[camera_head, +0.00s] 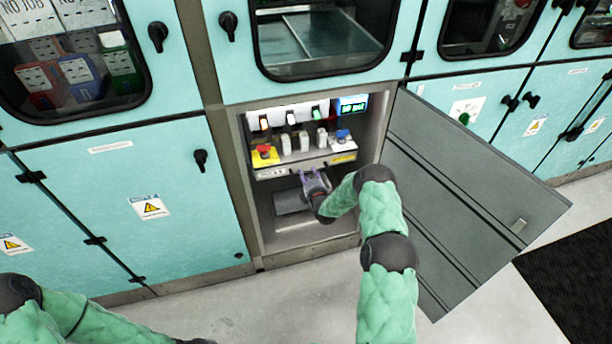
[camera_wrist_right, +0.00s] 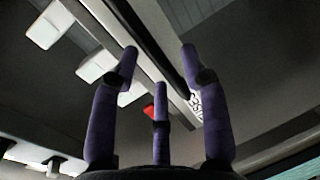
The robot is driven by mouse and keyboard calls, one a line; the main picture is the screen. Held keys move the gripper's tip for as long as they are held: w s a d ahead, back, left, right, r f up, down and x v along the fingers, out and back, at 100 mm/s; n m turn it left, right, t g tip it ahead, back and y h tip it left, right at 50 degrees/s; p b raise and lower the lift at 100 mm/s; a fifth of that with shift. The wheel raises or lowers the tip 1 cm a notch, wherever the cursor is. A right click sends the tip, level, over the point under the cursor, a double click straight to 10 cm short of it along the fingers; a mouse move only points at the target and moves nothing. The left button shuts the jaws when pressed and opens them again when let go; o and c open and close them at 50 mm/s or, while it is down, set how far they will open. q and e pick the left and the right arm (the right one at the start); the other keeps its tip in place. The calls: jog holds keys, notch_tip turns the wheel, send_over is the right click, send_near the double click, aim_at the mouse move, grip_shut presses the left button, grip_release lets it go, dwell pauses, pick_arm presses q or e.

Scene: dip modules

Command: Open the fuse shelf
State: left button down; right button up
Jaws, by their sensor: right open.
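The fuse shelf (camera_head: 300,162) sits inside the open lower cabinet compartment. It carries white fuses (camera_head: 286,144), a yellow panel with a red button (camera_head: 264,152) at left and a blue button (camera_head: 343,135) at right. My right gripper (camera_head: 314,180) is just below the shelf's front edge, inside the compartment. In the right wrist view its purple fingers (camera_wrist_right: 158,62) are spread, with nothing seen held between them. The shelf's front edge (camera_wrist_right: 165,55) passes behind the fingertips; I cannot tell whether they touch it. My left gripper is out of view.
The grey compartment door (camera_head: 460,195) hangs wide open at right, beside my right arm. Switches and a green display (camera_head: 351,105) line the back above the shelf. A grey plate (camera_head: 293,199) lies below. Closed teal cabinets flank it. The floor (camera_head: 270,310) in front is clear.

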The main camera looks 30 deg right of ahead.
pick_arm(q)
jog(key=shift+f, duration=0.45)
pick_arm(e)
jog(key=shift+x, duration=1.15)
grip_shut()
jog(key=shift+s, duration=0.1)
